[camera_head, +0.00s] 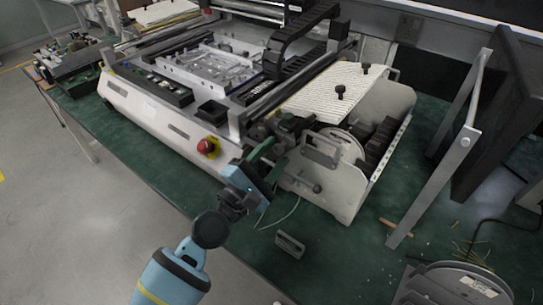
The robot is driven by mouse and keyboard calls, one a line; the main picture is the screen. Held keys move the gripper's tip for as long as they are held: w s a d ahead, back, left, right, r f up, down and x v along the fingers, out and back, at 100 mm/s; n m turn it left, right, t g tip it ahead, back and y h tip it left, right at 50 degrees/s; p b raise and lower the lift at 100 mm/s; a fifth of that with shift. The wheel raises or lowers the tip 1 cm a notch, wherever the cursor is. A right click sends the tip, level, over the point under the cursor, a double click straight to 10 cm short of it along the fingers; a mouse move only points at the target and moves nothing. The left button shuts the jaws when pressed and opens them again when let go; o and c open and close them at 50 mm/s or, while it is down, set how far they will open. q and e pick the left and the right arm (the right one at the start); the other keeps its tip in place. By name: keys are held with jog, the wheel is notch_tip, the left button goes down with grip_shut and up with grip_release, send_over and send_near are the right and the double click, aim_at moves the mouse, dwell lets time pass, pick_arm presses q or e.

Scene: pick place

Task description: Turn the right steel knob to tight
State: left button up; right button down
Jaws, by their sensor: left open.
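My left gripper (271,160) reaches in from the bottom on a blue arm. Its green fingers are open at the front right corner of the machine, beside dark parts that partly blend with them. A small steel knob (317,188) shows low on the machine's pale side panel, to the right of the fingers and apart from them. Its turn position is too small to tell. Any other knob near the fingers is hidden or unclear. My right gripper is not in view.
The large machine (140,100) stands on a green table (150,180). A red emergency button (206,146) is left of the gripper. A small grey block (290,244), a thin wire and a round grey device (455,285) are nearer. A metal frame (440,150) stands at right.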

pick_arm(q)
grip_shut()
jog(key=shift+m, duration=0.3)
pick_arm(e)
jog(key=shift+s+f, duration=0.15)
pick_arm(q)
jog(key=shift+a+f+m+g+h+b, duration=0.1)
jog(key=shift+m+g+h+b, duration=0.3)
jog(key=shift+m, duration=0.7)
jog(key=m, duration=0.3)
jog(key=shift+w+g+b, duration=0.1)
jog(key=shift+g+b, duration=0.2)
jog(key=shift+b, duration=0.1)
jog(key=m+g, duration=0.1)
jog(key=m, duration=0.3)
jog(key=shift+a+h, duration=0.1)
jog(key=shift+h, duration=0.3)
jog(key=shift+r+m+g, duration=0.15)
jog(key=shift+m+g, duration=0.1)
jog(key=shift+m, duration=0.85)
jog(key=shift+r+m+g, duration=0.1)
jog(key=shift+m+g, duration=0.15)
jog(key=shift+m, duration=0.85)
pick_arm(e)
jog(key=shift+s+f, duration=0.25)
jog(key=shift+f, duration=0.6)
